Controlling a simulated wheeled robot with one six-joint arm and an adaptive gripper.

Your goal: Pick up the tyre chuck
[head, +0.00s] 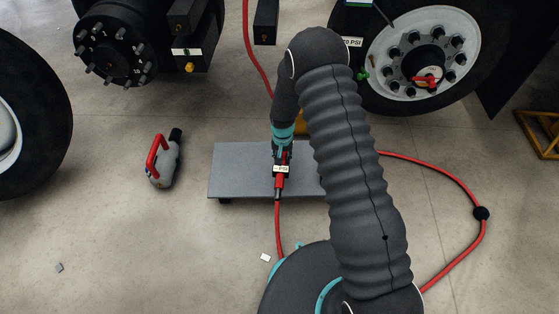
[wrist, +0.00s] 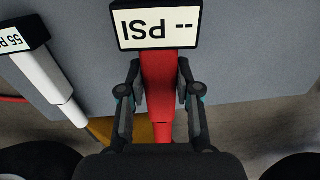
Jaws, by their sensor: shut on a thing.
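The tyre chuck, a red tool with a black-framed "-- PSI" display, is in the head view (head: 279,182) over the front edge of a grey low bench (head: 232,172). A red hose runs from its lower end. In the wrist view the red body (wrist: 160,75) stands between the two fingers, with the display beyond the fingertips. My gripper (wrist: 158,78) is shut on this red body; in the head view it (head: 281,155) points down at the bench. I cannot tell whether the chuck touches the bench.
A white tool with a "55 PSI" display (wrist: 45,80) lies left in the wrist view. A grey bottle-like thing with a red handle (head: 162,165) stands on the floor left of the bench. A wheel (head: 425,50) is at the back right. A red hose (head: 450,175) loops across the floor.

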